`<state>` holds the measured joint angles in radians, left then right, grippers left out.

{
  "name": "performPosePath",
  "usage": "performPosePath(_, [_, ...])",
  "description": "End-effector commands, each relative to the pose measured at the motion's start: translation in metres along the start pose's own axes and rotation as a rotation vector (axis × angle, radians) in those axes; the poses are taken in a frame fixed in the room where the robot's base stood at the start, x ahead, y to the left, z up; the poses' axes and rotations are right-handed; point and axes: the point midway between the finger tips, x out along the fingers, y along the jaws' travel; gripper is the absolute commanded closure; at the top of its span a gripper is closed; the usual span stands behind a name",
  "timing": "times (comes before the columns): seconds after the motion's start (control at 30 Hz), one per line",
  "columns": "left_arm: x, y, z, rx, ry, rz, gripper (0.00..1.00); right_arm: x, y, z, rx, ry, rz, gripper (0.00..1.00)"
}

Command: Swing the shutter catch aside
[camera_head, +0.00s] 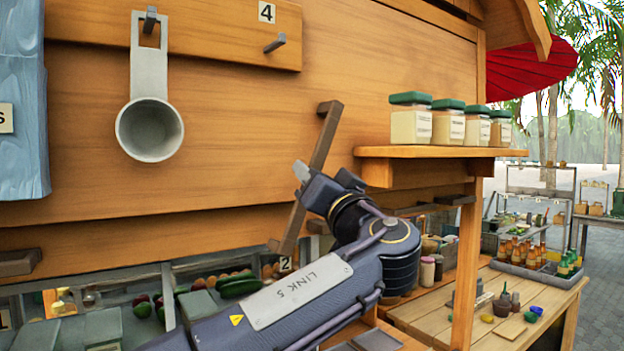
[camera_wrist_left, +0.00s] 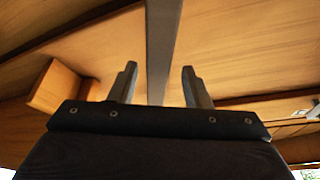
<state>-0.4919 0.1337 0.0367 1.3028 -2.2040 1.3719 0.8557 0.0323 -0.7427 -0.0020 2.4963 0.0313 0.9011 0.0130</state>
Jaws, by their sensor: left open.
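The shutter catch looks like a long dark brown bar (camera_head: 322,138) on the wooden wall, tilted, its top leaning right and carrying a short peg-like block. My left gripper (camera_head: 302,172) is in front of the bar's middle, with my arm hiding part of it. In the left wrist view my left gripper (camera_wrist_left: 160,82) is open, and the bar (camera_wrist_left: 163,45) runs between its two fingers. Gaps show on both sides, and I see no finger closed on it. I cannot tell how deep the bar sits between the fingers. My right gripper is in neither view.
A shelf (camera_head: 440,152) with several green-lidded jars juts out right of the bar. Below are produce bins (camera_head: 150,300) and a counter (camera_head: 420,315). A wooden block (camera_wrist_left: 55,87) is close left of the fingers.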

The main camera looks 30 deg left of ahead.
Motion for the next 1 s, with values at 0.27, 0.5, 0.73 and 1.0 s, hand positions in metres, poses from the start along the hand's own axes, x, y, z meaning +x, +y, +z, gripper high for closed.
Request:
performPosePath(0.27, [-0.048, 0.002, 0.002, 0.002, 0.002, 0.002, 0.56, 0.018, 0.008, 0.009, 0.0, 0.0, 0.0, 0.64])
performPosePath(0.5, [-0.059, 0.0, 0.001, 0.002, 0.0, -0.001, 0.56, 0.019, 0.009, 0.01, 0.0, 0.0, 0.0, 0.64])
performPosePath(0.73, [-0.059, 0.0, 0.001, 0.003, 0.0, -0.001, 0.56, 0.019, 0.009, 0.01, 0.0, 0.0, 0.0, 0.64])
performPosePath(1.0, [-0.059, 0.0, 0.001, 0.002, 0.0, -0.001, 0.56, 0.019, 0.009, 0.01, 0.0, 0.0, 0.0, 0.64])
